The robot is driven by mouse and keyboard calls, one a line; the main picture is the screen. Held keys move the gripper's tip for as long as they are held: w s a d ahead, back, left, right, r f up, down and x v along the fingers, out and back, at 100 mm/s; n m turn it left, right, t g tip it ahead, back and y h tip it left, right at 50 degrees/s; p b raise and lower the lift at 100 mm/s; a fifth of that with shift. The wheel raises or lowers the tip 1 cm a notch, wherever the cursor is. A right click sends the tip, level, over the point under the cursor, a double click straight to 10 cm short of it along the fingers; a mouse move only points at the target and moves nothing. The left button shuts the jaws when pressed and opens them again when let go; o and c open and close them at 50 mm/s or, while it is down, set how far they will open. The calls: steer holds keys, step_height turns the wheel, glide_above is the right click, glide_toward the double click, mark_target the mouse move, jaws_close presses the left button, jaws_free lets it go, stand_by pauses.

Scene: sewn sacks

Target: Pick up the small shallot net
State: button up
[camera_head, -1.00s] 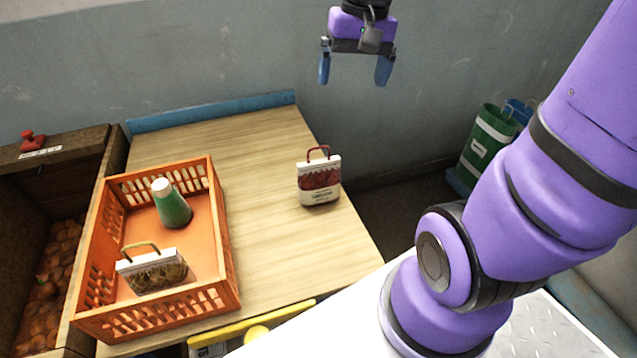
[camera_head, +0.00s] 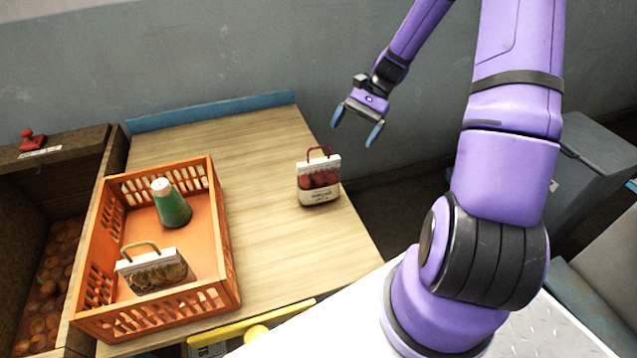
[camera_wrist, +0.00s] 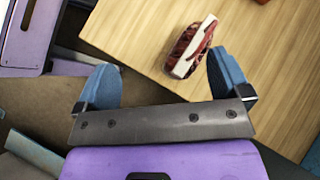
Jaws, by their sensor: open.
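The small net with dark red contents, a white label and a red handle (camera_head: 319,186) stands upright on the wooden table near its right edge; I take it for the shallot net. In the wrist view the net (camera_wrist: 188,52) is seen from above, ahead of the jaws and towards the right finger. My gripper (camera_head: 356,126) is open and empty, above and to the right of the net, apart from it. Its two blue fingers (camera_wrist: 160,66) are spread wide in the wrist view.
An orange crate (camera_head: 231,262) on the left of the table holds a green bottle with a white cap (camera_head: 173,209) and another net with a tan handle (camera_head: 154,275). A wooden bin (camera_head: 92,165) stands at far left. The table around the red net is clear.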

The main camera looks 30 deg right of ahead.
mark_target(327, 175)
steer(key=w+d+f+m+t+y, duration=0.1)
steer(key=d+f+m+t+y, duration=0.25)
steer(key=f, duration=0.45)
steer(key=d+f+m+t+y, duration=0.25)
steer(key=f+m+y, duration=0.25)
steer(key=f, duration=0.3)
steer(key=shift+t, duration=0.3)
steer(key=x, duration=1.1)
steer(key=shift+w+a+f, duration=0.2)
steer(key=shift+f, duration=0.15)
steer(key=c, duration=1.5)
steer(key=shift+o, duration=0.2)
steer(key=shift+r, duration=0.1)
